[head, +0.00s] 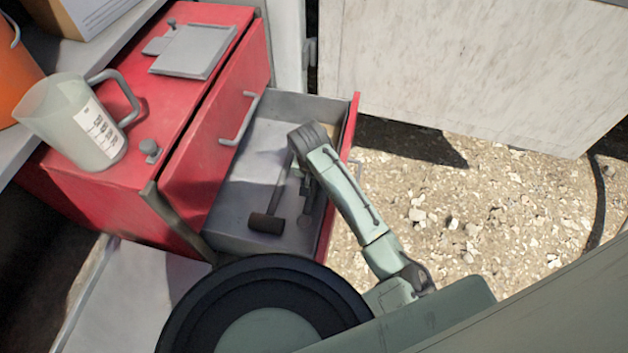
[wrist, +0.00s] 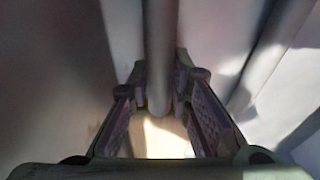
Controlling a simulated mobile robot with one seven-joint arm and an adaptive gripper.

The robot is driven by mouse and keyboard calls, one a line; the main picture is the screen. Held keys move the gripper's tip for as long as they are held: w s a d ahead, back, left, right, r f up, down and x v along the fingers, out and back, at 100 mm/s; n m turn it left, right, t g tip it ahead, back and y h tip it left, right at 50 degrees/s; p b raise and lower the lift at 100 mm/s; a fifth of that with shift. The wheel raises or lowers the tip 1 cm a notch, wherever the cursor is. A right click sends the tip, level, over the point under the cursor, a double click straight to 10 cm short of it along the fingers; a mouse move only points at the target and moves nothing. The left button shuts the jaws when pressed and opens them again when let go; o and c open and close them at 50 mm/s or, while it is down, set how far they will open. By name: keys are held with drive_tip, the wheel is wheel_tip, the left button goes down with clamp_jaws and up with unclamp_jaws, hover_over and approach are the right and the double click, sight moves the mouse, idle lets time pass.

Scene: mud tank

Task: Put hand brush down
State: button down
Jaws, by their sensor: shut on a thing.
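The hand brush shows in the head view as a dark, blunt head (head: 266,222) on a thin grey handle that runs up towards my gripper (head: 304,180). It is in or just above the open drawer (head: 240,239); whether it touches the drawer floor I cannot tell. In the wrist view, the grey handle (wrist: 160,55) runs between the two finger pads of my gripper (wrist: 161,88), which is shut on it. The brush head is not clear in the wrist view. My wrist and arm partly hide the gripper in the head view.
The drawer belongs to a red cabinet (head: 110,165). A clear measuring jug (head: 65,120) and a grey flat plate (head: 193,50) are on or by its top. An orange bucket (head: 15,75) stands at the left. Gravel ground (head: 450,215) lies right of the drawer.

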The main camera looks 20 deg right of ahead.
drive_tip(key=shift+f, duration=0.1)
drive_tip(key=c, duration=1.5)
unclamp_jaws()
drive_tip(key=shift+o, duration=0.2)
wheel_tip(320, 180, up, 12)
drive_tip(key=s+a, duration=0.1)
drive_tip(key=shift+s, duration=0.25)
drive_tip(key=shift+a, duration=0.1)
